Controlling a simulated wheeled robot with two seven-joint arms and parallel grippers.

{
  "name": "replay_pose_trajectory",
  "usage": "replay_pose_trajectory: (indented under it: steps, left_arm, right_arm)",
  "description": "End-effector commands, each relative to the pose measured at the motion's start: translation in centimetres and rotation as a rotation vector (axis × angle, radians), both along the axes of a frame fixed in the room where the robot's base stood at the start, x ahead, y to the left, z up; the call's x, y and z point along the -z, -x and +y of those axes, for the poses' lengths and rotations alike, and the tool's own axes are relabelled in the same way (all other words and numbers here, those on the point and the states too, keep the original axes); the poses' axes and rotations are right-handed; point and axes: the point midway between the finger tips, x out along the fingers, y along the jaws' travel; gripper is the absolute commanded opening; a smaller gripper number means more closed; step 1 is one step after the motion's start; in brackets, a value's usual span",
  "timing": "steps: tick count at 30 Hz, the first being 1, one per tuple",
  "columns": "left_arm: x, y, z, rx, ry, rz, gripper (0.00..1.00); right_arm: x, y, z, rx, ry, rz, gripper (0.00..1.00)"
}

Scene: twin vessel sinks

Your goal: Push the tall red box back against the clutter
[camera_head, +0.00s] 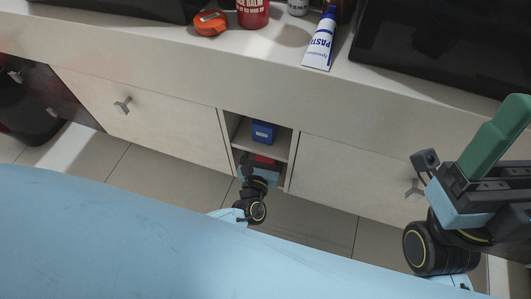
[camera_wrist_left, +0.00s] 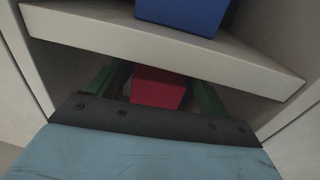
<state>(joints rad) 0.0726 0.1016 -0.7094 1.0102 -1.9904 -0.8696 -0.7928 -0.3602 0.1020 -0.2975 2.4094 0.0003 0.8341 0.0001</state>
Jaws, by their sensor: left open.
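The red box (camera_wrist_left: 158,88) is in the lower compartment of the open cubby, under its middle shelf. A small part of the red box (camera_head: 266,158) shows in the head view above my left gripper. My left gripper (camera_wrist_left: 152,88) reaches into that compartment with its green fingers apart, one on each side of the red box. Whether they touch it is not clear. Most of the box and whatever lies behind it are hidden. My right gripper (camera_head: 497,137) is raised at the right, outside the cabinet; its green fingers overlap, so its opening is unclear.
A blue box (camera_head: 264,132) stands on the shelf (camera_wrist_left: 170,48) just above my left gripper. The cubby's side walls are close on both sides. On the counter are an orange tape-like case (camera_head: 209,23), a red jar (camera_head: 252,12) and a paste tube (camera_head: 319,42).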

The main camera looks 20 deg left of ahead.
Motion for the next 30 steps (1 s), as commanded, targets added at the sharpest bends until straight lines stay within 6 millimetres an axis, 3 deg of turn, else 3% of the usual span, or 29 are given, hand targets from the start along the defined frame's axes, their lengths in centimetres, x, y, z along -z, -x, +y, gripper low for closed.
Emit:
replay_pose_trajectory:
  steps: [8, 20, 30]
  left_arm:
    - [0.01, -0.11, 0.03, 0.0, 0.001, 0.0, 0.8]
    - [0.0, -0.09, 0.03, -0.001, 0.001, 0.0, 0.3]
    - [0.02, -0.78, -0.01, 0.0, 0.001, 0.0, 0.3]
  right_arm:
    - [0.02, 0.02, 0.01, -0.001, -0.001, -0.002, 0.76]
    - [0.04, -0.04, 0.03, -0.001, 0.0, 0.0, 0.76]
    - [0.04, -0.06, 0.04, -0.001, -0.001, -0.001, 0.76]
